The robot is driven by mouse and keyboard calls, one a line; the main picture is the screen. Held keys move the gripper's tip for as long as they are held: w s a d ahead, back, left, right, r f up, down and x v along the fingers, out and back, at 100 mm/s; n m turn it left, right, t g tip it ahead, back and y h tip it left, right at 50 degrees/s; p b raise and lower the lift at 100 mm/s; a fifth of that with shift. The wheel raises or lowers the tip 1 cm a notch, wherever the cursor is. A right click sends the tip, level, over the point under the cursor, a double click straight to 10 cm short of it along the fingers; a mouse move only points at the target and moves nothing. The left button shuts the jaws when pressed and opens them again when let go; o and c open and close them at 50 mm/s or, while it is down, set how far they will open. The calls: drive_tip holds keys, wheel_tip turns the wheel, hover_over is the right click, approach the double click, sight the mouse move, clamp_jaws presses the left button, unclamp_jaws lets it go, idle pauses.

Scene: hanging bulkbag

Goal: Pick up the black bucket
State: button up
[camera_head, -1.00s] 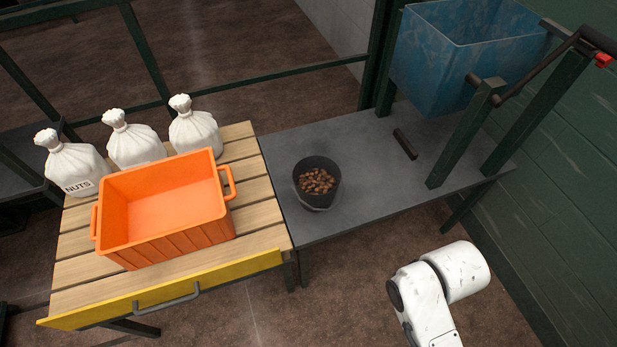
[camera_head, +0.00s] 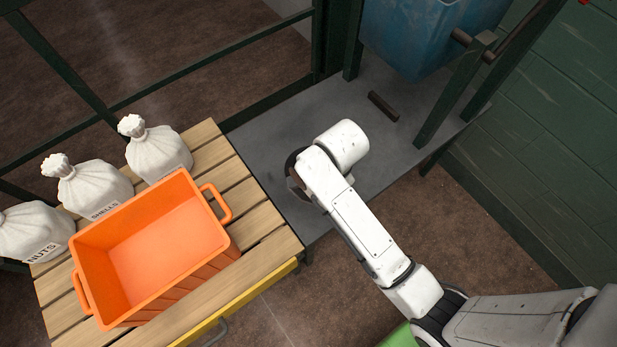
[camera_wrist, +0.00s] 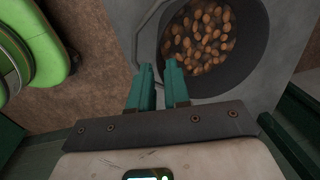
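The black bucket (camera_wrist: 250,62), holding brown nuts (camera_wrist: 203,38), is at the top right of the wrist view. In the head view my arm covers most or all of it; I cannot tell whether the dark edge beside the arm is bucket or joint. My gripper (camera_wrist: 160,65) shows two teal fingers a small gap apart. The fingers are at the bucket's near left rim, the right one overlapping the bucket in view and the left one outside it. The rim appears to run between them; I cannot see contact.
The grey bench (camera_head: 270,140) is under my arm. An orange crate (camera_head: 215,245) and white sacks (camera_head: 158,150) stand on the slatted wooden table (camera_head: 262,222) at left. A green wall (camera_head: 555,130) is at right.

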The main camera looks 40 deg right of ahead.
sight(299, 193)
drive_tip(key=shift+w+a+f, duration=0.1)
drive_tip(key=shift+w+f, duration=0.1)
drive_tip(key=shift+f, duration=1)
drive_tip(key=shift+w+d+f, duration=0.1)
drive_tip(key=shift+w+f, duration=0.1)
drive_tip(key=shift+f, duration=1.05)
drive_tip(key=shift+w+a+f, duration=0.1)
drive_tip(key=shift+w+f, duration=0.1)
drive_tip(key=shift+f, duration=1)
clamp_jaws()
drive_tip(key=shift+r, duration=0.1)
